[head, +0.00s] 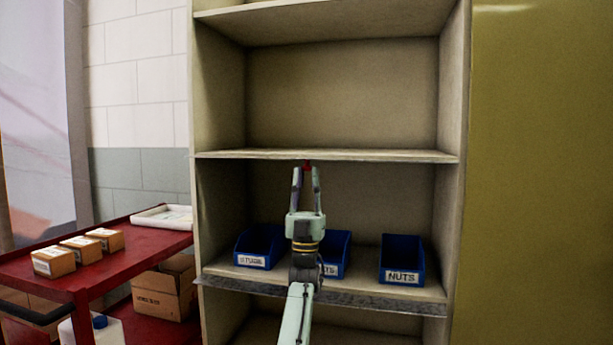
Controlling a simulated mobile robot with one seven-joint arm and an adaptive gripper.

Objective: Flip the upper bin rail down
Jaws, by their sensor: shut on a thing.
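The upper bin rail (390,156) shows as a thin grey strip along the front edge of the upper shelf. A small red tab (307,165) sits at the underside of this strip, near its middle. My gripper (307,174) points up in front of the shelving, and its fingertips are shut on the red tab. The fingers partly hide the tab. Whether the rail is tilted is hard to tell from this angle.
Three blue bins, left (261,246), middle (338,250) and right (402,258), stand on the lower shelf behind a grey rail (390,303). The upper shelf looks empty. A red cart (130,272) with small boxes stands left.

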